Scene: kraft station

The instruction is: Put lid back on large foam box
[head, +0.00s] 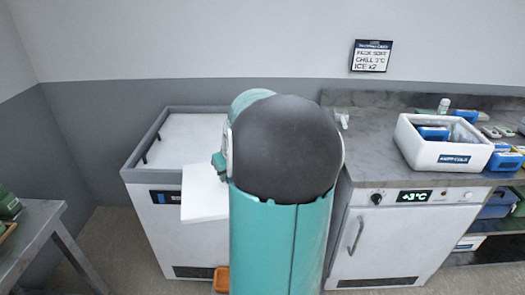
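The large foam box (404,140) is white with a blue label and stands open on the right counter. It holds blue packs (433,132) and a clear bag. A flat white slab, which looks like the lid (203,200), hangs tilted in the air in front of the white chest at left. A small teal and grey part of my gripper (219,165) shows at the slab's upper right edge and appears shut on it. My own arm hides most of the gripper, its fingertips and the slab's right side.
A white chest with a grey rim (130,172) stands behind the slab. A small bottle (443,106) stands behind the box; blue items (505,160) lie right. A steel table (40,225) is at far left.

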